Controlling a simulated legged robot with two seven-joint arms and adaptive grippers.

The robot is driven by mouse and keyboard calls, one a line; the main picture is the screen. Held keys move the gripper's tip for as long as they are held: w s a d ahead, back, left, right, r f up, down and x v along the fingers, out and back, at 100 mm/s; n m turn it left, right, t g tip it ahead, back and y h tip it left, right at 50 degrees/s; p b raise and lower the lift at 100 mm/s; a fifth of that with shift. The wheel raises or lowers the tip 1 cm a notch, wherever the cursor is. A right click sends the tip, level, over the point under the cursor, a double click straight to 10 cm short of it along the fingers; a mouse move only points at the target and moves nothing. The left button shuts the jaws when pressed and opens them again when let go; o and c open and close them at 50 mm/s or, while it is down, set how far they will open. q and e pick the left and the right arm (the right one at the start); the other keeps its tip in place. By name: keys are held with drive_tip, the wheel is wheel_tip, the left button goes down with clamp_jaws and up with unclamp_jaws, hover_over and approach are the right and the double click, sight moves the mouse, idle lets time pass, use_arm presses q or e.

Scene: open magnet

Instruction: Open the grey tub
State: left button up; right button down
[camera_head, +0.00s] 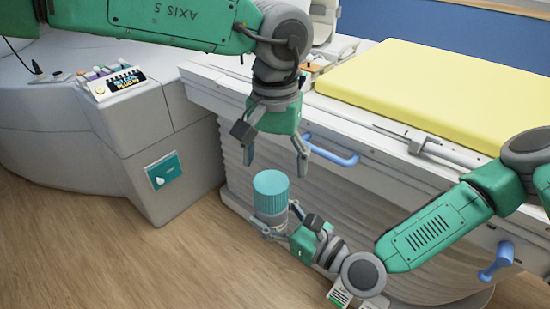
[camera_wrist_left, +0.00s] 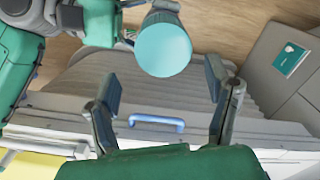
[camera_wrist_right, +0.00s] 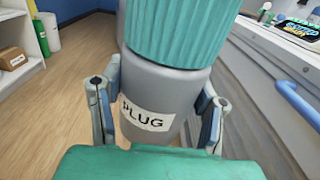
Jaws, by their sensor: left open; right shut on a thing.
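The grey tub (camera_head: 270,212) has a ribbed teal lid (camera_head: 271,184) on top and is held upright in the air. In the right wrist view the tub (camera_wrist_right: 165,85) carries a white label reading PLUG (camera_wrist_right: 147,114), and the lid (camera_wrist_right: 175,30) sits on it. My right gripper (camera_head: 280,220) is shut on the tub's body, with a finger on each side. My left gripper (camera_head: 276,162) is open and empty, pointing down just above the lid. In the left wrist view the lid (camera_wrist_left: 163,48) shows from above, beyond and between the spread fingertips.
A table with a yellow mattress (camera_head: 430,85) stands behind, with blue handles (camera_head: 332,152) on its side close to my left gripper. A grey cabinet (camera_head: 155,140) with a small display is at left. Wooden floor (camera_head: 130,260) lies open at front left.

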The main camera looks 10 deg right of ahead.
sight(276, 184)
use_arm(q)
drive_tip(key=shift+s+f, duration=0.1)
drive_tip(key=shift+f, duration=3.85)
